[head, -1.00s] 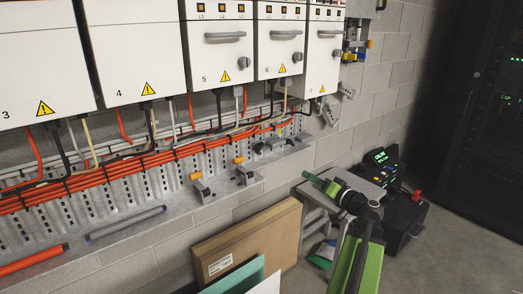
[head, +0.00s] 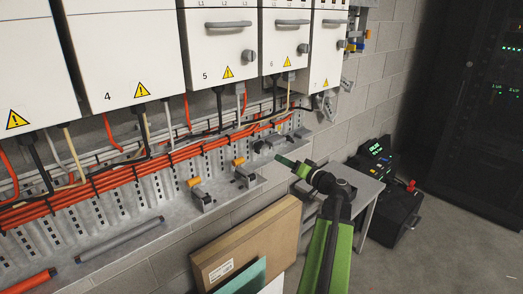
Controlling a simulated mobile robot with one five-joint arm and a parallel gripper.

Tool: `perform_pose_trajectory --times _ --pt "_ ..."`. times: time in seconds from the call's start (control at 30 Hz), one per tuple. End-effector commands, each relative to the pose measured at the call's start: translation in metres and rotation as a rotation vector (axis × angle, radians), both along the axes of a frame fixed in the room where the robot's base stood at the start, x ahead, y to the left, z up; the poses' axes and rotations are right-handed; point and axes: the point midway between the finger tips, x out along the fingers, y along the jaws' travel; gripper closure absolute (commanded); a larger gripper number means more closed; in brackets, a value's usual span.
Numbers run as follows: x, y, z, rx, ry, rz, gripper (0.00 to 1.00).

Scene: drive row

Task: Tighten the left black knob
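Two dark grey-black knobs show on the white cabinet fronts in the head view. The left knob (head: 249,57) is at the lower right of cabinet 5, and another knob (head: 303,48) is on cabinet 6. I cannot tell for sure which knob the task calls the left black one. My gripper (head: 285,161), with green tips, is at the end of my green and black arm, below and to the right of the cabinet 5 knob and apart from both knobs. Its fingers are too small here to tell whether they are open or shut.
A metal cable tray (head: 140,205) with orange cables runs along the wall below the cabinets. Clamps with orange levers (head: 195,182) stand on its ledge. A cardboard box (head: 245,245) leans below. A grey table (head: 362,186) and a black case (head: 392,220) are at right.

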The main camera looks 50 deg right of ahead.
Motion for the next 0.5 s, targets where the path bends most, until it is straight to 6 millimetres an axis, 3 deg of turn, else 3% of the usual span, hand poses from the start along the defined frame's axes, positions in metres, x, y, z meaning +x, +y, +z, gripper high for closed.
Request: perform_pose_trajectory --times 0.3,0.5 --pt "0.078 -0.013 0.000 0.000 0.000 -0.006 0.66" --pt "0.113 -0.016 0.000 0.000 0.000 -0.011 0.66"
